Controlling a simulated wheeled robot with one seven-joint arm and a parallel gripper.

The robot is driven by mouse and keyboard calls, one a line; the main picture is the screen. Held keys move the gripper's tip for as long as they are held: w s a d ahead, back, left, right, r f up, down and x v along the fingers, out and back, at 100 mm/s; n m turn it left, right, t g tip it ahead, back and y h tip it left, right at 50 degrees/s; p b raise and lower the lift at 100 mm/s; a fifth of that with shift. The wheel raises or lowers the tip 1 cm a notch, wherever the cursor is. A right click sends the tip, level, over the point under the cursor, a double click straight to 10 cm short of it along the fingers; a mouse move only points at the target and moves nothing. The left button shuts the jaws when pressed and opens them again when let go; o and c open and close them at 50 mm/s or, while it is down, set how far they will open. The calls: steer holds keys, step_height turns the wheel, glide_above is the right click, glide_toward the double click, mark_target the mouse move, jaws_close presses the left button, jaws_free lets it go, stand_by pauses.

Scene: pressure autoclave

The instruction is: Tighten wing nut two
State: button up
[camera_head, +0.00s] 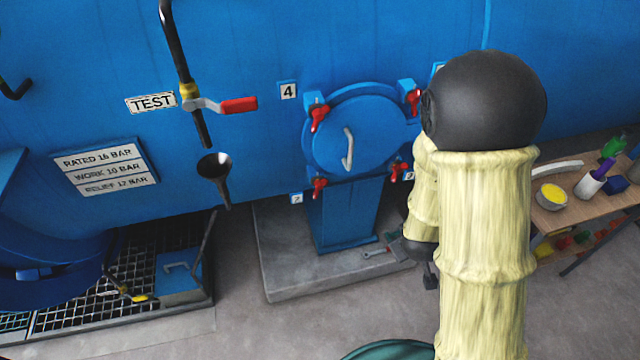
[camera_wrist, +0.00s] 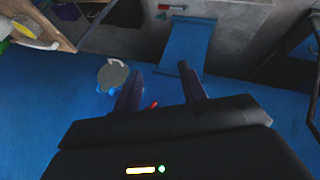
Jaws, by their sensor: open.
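The round blue hatch door (camera_head: 352,135) with a pale curved handle is on the blue vessel, with red wing nuts around its rim. The lower-left red wing nut (camera_head: 319,187) is beside the label 2 (camera_head: 296,198). It looks upright at the rim. My gripper (camera_wrist: 160,88) shows in the wrist view with its two dark fingers apart and nothing between them. A small red piece (camera_wrist: 152,104) shows beyond the fingers; I cannot tell which wing nut it belongs to. In the head view my arm hides most of the gripper, which is apart from wing nut two.
The blue pedestal (camera_head: 345,215) stands on a grey plinth (camera_head: 285,265) with a wrench (camera_head: 376,253) on it. A red-handled test valve (camera_head: 238,105) and funnel (camera_head: 214,168) are at left. A wooden table (camera_head: 560,220) with containers is at right. Floor in front is clear.

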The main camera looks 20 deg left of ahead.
steer(key=w+a+f+n+t, duration=0.2)
steer(key=a+f+n+t, duration=0.15)
steer(key=n, duration=0.25)
steer(key=s+a+r+n+t+y, duration=0.1)
steer(key=a+n+y, duration=0.4)
steer(key=n, duration=0.6)
steer(key=s+a+r+n+t+y, duration=0.1)
steer(key=s+a+n+t+y, duration=0.3)
steer(key=a+n, duration=0.4)
steer(key=n+y, duration=0.1)
steer(key=n, duration=0.1)
steer(key=shift+a+n+b, duration=0.25)
steer(key=shift+n+b, duration=0.05)
steer(key=shift+n, duration=0.1)
steer(key=b+x, duration=0.4)
steer(key=b, duration=0.2)
steer(key=shift+w+a+f, duration=0.1)
steer(key=shift+w+a, duration=0.1)
steer(key=shift+a, duration=0.25)
steer(key=w+b, duration=0.1)
steer(key=b, duration=0.5)
